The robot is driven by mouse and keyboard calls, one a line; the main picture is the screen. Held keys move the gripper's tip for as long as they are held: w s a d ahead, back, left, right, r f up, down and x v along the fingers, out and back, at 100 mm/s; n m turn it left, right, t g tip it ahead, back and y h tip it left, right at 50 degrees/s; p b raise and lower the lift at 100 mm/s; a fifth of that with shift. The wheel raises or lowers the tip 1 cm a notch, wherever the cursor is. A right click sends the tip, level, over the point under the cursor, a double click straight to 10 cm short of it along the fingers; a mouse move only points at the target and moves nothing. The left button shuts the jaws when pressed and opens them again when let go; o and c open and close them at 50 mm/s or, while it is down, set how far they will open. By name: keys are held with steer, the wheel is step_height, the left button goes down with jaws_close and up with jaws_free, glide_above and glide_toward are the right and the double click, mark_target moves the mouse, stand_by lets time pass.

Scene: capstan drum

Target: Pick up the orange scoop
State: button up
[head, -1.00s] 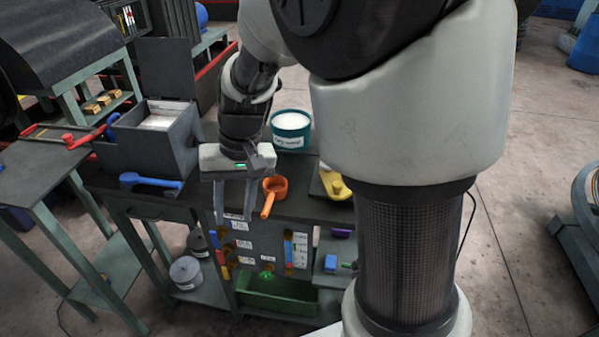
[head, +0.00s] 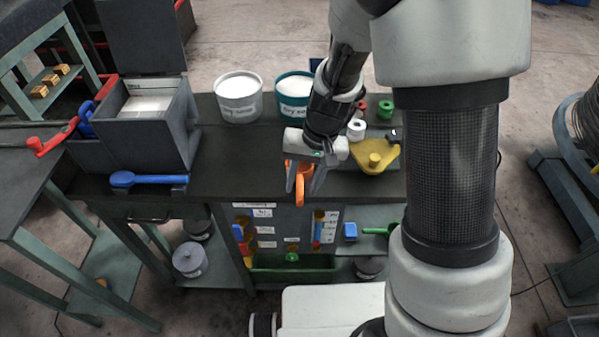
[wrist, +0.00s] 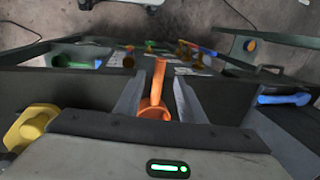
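The orange scoop (head: 299,187) is at the front edge of the dark bench top (head: 240,170), its handle pointing toward the front. My gripper (head: 305,188) is right over it, fingers pointing down, and hides part of its cup. In the wrist view the scoop (wrist: 157,92) lies between the two fingers (wrist: 158,100), its cup near the gripper body and its handle reaching out past the fingertips. The fingers are apart, with a gap visible on both sides of the handle. I cannot tell whether either finger touches the cup.
A blue scoop (head: 148,180) lies to the left, by a grey bin (head: 155,130). A white bucket (head: 239,98) and a teal bucket (head: 294,92) stand behind. A yellow piece (head: 375,157) is close on the right. The bench between blue scoop and gripper is clear.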

mark_target(301, 193)
steer(key=f, duration=0.4)
steer(key=shift+a+f, duration=0.35)
steer(key=shift+f, duration=0.05)
jaws_close()
